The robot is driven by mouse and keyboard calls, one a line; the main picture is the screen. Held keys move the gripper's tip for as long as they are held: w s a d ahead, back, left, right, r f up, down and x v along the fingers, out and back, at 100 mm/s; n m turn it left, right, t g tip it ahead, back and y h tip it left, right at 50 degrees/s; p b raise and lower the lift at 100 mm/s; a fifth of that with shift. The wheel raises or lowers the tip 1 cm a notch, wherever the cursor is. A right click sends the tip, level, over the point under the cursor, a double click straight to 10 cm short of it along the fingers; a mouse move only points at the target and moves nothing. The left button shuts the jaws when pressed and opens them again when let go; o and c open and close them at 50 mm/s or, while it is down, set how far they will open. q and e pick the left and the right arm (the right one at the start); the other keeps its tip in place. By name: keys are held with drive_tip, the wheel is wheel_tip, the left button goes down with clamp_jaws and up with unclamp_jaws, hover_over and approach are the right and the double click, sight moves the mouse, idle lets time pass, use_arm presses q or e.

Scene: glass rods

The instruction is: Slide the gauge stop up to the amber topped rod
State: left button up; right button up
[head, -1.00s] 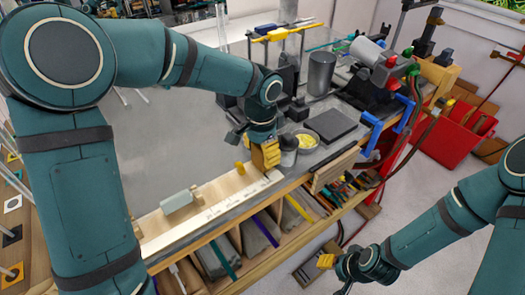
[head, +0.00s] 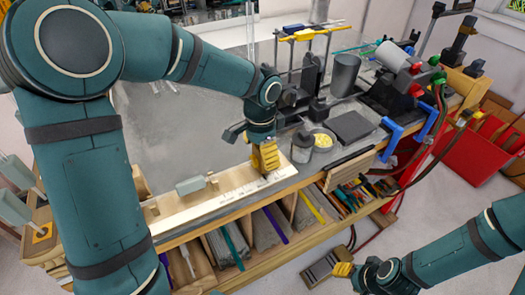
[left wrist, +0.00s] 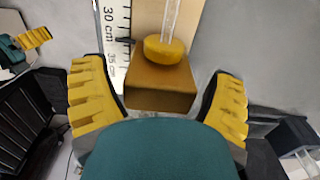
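In the left wrist view, the brown block that looks like the gauge stop (left wrist: 160,88) lies between the spread yellow fingers of my left gripper (left wrist: 161,98), with a gap on each side. Just beyond it, a clear glass rod (left wrist: 171,18) ends in an amber top (left wrist: 163,50). The top overlaps the block's far edge in the picture; I cannot tell whether they touch. In the head view my left gripper (head: 264,158) is low over the right end of the scale board (head: 225,196) and hides the stop. My right gripper (head: 343,269) is away at lower right; its opening is unclear.
A pale grey-green block (head: 190,186) lies on the board to the left. A cup of yellow bits (head: 322,140) and a dark jar (head: 302,146) stand close right of my left gripper. Bins with rods (head: 225,243) are below.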

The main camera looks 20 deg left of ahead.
idle(0.3)
use_arm(q)
wheel_tip(320, 180, up, 12)
idle(0.5)
idle(0.4)
